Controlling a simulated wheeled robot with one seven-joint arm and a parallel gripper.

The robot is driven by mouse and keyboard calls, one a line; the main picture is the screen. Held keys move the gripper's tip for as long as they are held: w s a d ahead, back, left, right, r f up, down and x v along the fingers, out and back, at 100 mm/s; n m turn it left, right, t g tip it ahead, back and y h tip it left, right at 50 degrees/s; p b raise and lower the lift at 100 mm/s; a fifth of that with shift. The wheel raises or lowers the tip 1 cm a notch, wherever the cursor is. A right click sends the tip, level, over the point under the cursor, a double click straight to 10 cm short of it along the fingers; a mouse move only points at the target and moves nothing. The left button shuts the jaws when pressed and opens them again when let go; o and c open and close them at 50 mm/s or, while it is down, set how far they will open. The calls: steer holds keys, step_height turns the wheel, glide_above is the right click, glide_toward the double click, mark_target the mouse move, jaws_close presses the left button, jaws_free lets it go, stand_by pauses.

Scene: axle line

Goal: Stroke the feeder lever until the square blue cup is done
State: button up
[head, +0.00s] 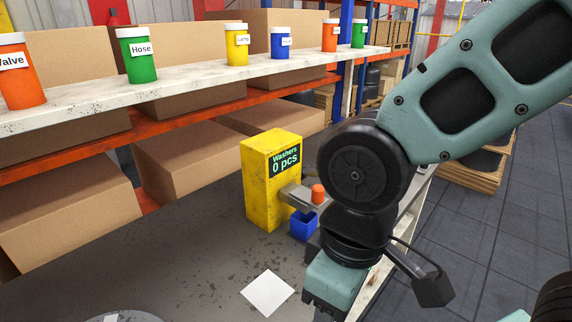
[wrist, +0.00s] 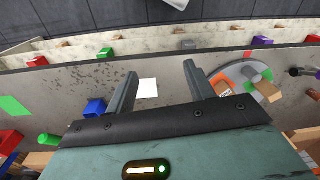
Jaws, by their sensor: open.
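The yellow feeder (head: 262,180) stands on the grey bench, its display reading "Washers 0 pcs". A grey piece with an orange knob (head: 318,193), which looks like the lever, sticks out of its right side. The square blue cup (head: 303,227) stands on the bench below that piece, partly hidden by it; a blue cup (wrist: 95,108) also shows left of my fingers in the wrist view.
A white square (head: 268,292) lies flat on the bench before the feeder. A round plate with coloured parts (wrist: 240,74) lies right of my fingers. A shelf (head: 200,92) with labelled jars runs behind. Coloured blocks and a green cylinder (wrist: 48,140) show in the wrist view.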

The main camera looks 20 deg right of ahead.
steer(key=shift+c, duration=0.2)
jaws_close()
stand_by(1.6)
